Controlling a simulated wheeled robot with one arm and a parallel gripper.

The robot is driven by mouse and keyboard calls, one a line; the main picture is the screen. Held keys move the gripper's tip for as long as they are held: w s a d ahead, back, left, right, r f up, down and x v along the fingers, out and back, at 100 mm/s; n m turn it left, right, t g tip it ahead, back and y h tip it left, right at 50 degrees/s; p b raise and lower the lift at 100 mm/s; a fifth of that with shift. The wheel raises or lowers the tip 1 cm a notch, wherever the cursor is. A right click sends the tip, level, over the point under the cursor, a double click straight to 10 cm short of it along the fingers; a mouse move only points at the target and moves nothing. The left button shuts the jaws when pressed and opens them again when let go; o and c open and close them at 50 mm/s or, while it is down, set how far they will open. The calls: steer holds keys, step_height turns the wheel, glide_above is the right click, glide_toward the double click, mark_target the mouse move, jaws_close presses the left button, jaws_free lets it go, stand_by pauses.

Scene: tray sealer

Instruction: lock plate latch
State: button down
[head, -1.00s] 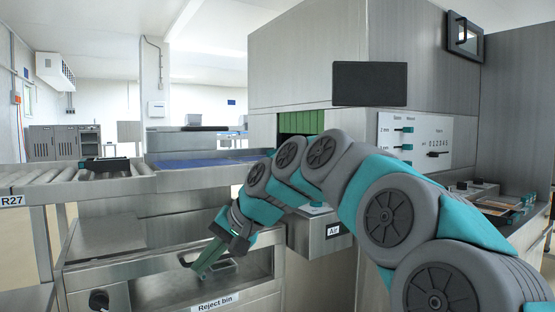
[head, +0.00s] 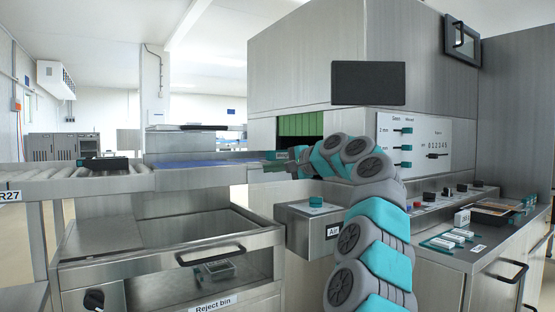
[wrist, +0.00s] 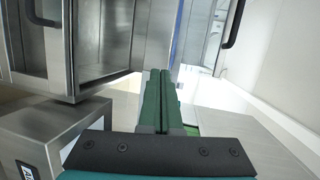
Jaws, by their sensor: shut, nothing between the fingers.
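My gripper (head: 272,165) is raised in front of the sealer's opening, pointing left, above the Air box and level with the blue belt. In the wrist view its two green fingers (wrist: 161,100) lie side by side, shut and empty. A white panel (head: 412,142) on the sealer front carries several teal sliders (head: 402,147) and a dark slider (head: 437,156) by a row of numbers. My gripper is well left of this panel and apart from it. I cannot tell which part is the plate latch.
The Air box (head: 313,216) with a teal button juts out below my gripper. The reject bin (head: 165,262) with a black handle stands at lower left. A roller conveyor (head: 60,182) runs at left. A counter with buttons and small parts (head: 463,232) is at right.

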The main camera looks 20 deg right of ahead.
mark_target(272, 154)
steer(key=s+d+r+m+t+h+b, duration=0.1)
steer(key=d+r+m+t+h, duration=0.1)
steer(key=d, duration=0.7)
steer(key=shift+r+m+t+h, duration=0.4)
steer(key=shift+m+t+h, duration=0.2)
steer(key=shift+t+h, duration=0.25)
steer(key=shift+d, duration=0.1)
steer(key=p+x, duration=0.5)
steer(key=x, duration=0.7)
steer(key=shift+w, duration=0.4)
steer(key=shift+w+a+y+p, duration=0.25)
steer(key=shift+w+a+p, duration=0.1)
steer(key=shift+w, duration=0.2)
